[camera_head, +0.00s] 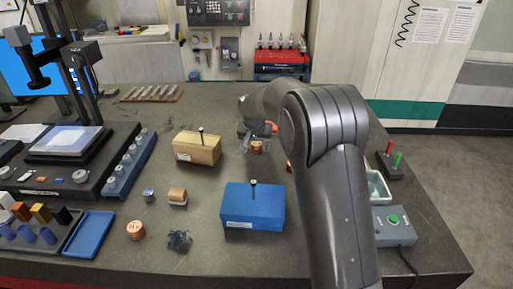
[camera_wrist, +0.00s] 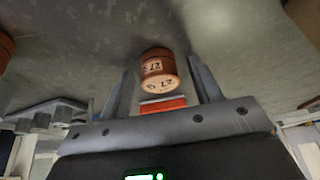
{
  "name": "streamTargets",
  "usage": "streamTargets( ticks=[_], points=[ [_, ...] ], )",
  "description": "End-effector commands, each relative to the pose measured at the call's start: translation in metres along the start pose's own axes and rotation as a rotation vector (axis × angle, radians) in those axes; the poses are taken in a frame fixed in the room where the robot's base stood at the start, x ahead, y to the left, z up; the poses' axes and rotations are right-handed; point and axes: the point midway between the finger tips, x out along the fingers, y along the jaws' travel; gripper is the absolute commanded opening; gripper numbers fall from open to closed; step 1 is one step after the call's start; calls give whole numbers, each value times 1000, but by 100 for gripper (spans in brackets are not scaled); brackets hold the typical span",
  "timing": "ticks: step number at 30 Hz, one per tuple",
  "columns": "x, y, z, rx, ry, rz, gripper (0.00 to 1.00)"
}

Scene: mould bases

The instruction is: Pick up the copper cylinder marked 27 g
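The copper cylinder marked 27 g (camera_wrist: 158,68) stands in the wrist view just beyond and between my fingertips, its marking upside down. A copper cylinder (camera_head: 257,147) stands by my gripper (camera_head: 257,131) in the head view and looks like the same one; its marking is too small to read there. My gripper (camera_wrist: 163,82) is open, with a finger on each side of the cylinder and a visible gap at both sides. The arm hides part of the gripper in the head view.
A cardboard box (camera_head: 198,149) and a blue box (camera_head: 252,207) stand left of and in front of the gripper. Another copper cylinder (camera_head: 136,230) stands at front left. A brown cylinder (camera_wrist: 5,46) shows at the wrist view's left edge. Bare table lies between the boxes.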

Motion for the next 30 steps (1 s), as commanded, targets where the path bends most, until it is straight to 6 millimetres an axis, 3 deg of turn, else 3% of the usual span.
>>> streamTargets(
  ticks=[20, 30],
  points=[
    [0, 0, 0, 0, 0, 0, 2],
    [-6, 0, -3, 0, 3, -1, 2]
  ],
)
